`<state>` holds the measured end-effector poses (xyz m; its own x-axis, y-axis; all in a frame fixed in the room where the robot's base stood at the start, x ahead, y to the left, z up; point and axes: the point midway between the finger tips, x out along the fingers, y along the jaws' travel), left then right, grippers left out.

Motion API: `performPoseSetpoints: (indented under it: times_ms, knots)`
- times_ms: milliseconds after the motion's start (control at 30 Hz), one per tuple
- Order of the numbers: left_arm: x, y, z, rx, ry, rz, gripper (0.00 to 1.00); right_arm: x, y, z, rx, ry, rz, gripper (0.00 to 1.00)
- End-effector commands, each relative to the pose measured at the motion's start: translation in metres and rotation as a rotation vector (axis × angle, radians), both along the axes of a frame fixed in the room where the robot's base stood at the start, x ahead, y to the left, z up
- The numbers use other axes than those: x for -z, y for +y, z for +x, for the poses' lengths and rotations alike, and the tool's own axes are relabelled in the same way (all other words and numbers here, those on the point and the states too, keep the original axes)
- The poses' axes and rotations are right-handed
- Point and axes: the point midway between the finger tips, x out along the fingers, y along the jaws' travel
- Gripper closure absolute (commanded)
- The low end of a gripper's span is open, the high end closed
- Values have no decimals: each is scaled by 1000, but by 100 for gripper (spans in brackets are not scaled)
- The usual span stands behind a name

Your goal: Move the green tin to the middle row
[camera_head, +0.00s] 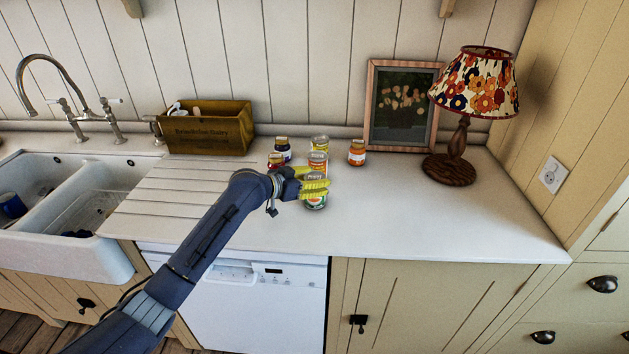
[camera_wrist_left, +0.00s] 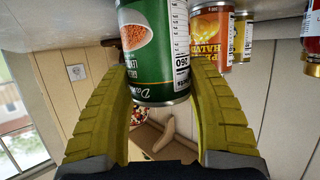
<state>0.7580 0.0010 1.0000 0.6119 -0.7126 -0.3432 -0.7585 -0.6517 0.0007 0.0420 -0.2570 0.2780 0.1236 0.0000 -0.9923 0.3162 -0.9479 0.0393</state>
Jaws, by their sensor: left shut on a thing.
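The green tin (camera_head: 316,203) is at the front of a cluster of tins and jars on the white counter, partly hidden by yellow fingers. My left gripper (camera_head: 314,188) is shut on it, with a finger on each side. In the left wrist view the green tin (camera_wrist_left: 155,45) shows its label between the two fingers, upside down in that picture. I cannot tell whether its base touches the counter. Behind it stand an orange tin (camera_head: 318,163) and a yellow tin (camera_head: 320,143). My right gripper is not in view.
A dark jar (camera_head: 283,148) and a red jar (camera_head: 275,160) stand left of the tins; an orange jar (camera_head: 357,153) stands right. A wooden box (camera_head: 208,130), picture frame (camera_head: 401,105) and lamp (camera_head: 470,95) line the back. The counter (camera_head: 430,215) is clear at right.

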Motion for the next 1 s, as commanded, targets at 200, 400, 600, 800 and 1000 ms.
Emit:
performPoseSetpoints:
  times_ms: [200, 400, 600, 800, 1000]
  knots:
    - [0, 0, 0, 0, -1, 0, 87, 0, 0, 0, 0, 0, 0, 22]
    - [3, 0, 0, 0, 0, 1, 29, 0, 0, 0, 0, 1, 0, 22]
    - [3, 0, 0, 0, 0, 1, 21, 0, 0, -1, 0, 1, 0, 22]
    - [-1, 0, 0, 0, -1, 0, 21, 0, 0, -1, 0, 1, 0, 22]
    - [-9, 19, -14, -1, -4, 4, 21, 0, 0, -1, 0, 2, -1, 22]
